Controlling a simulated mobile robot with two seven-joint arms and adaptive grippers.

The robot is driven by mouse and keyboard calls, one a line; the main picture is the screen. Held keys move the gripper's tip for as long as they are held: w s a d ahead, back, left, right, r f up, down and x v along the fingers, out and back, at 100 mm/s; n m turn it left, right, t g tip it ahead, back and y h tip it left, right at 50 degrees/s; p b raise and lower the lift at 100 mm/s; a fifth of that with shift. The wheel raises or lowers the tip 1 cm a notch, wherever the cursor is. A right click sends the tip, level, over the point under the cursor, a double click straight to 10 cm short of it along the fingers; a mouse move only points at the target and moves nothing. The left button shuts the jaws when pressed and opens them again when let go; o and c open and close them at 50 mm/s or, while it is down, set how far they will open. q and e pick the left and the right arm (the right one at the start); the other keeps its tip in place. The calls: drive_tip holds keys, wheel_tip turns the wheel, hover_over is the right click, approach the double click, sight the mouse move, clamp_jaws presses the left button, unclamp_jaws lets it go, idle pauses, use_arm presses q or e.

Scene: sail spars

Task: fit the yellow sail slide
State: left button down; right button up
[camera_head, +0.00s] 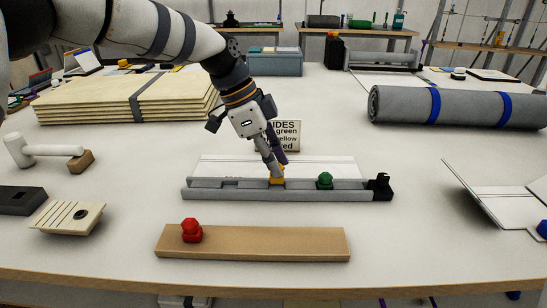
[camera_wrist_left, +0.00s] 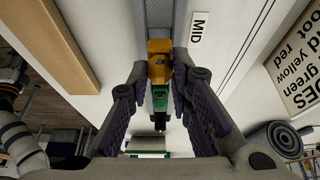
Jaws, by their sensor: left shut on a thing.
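The grey rail (camera_head: 228,190) lies across the middle of the table, with a black end piece (camera_head: 380,187) at its right end. The yellow sail slide (camera_head: 277,181) is at the rail near its middle; it also shows in the left wrist view (camera_wrist_left: 158,71). I cannot tell whether it is seated in the groove. My left gripper (camera_head: 276,171) comes down from above and is shut on the yellow slide. The green slide (camera_head: 325,181) sits on the rail to the right. The red slide (camera_head: 191,231) stands on a wooden board (camera_head: 270,243) in front.
A sign (camera_head: 287,136) listing colours stands behind the rail, partly hidden by my gripper. A mallet (camera_head: 40,151) and slotted block (camera_head: 66,217) lie at left. Folded cloth (camera_head: 75,100) is back left, a grey roll (camera_head: 455,106) back right.

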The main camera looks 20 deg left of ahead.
use_arm(q)
drive_tip(key=shift+f, duration=1.1)
drive_tip(key=c, duration=1.4)
unclamp_jaws()
drive_tip(key=shift+o, duration=0.2)
drive_tip(key=shift+r, duration=3.55)
